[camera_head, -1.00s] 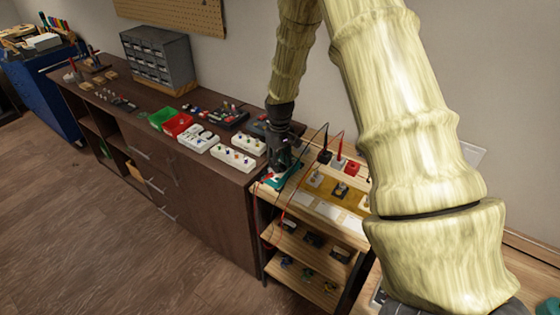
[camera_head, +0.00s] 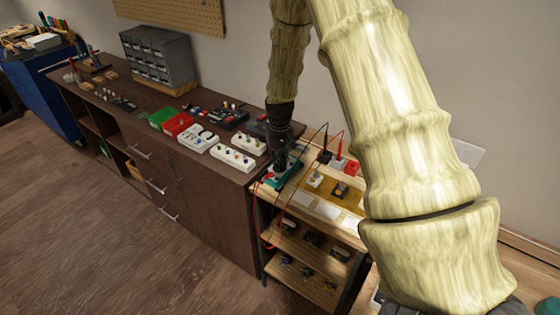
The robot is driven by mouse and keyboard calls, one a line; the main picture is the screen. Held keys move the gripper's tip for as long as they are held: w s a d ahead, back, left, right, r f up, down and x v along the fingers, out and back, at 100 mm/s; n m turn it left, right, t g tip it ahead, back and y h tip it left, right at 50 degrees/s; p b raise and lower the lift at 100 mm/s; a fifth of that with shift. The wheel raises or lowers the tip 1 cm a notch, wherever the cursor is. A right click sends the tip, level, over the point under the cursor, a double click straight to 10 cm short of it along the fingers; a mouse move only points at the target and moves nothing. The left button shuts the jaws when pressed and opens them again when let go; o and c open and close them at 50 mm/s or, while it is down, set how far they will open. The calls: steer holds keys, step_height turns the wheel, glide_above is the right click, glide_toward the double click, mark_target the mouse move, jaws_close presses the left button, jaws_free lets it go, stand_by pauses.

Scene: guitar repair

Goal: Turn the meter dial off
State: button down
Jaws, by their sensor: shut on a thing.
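The meter (camera_head: 284,181) is a small teal-edged box with red and dark leads, on the left end of the light wooden shelf top. My gripper (camera_head: 281,164) points down onto the meter from above. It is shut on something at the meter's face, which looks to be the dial. The dial itself is hidden behind the fingers, so its setting cannot be read.
A red block (camera_head: 352,168) and a black block (camera_head: 325,156) with leads stand behind the meter. A tan mat (camera_head: 348,201) with small parts lies to its right. A white switch box (camera_head: 238,159) stands left on the dark cabinet (camera_head: 215,195).

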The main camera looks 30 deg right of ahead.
steer(key=m, duration=0.5)
steer(key=shift+m, duration=0.3)
steer(key=shift+m+p, duration=0.5)
steer(key=shift+m, duration=1.7)
steer(key=c, duration=1.5)
jaws_free()
step_height(320, 180, up, 12)
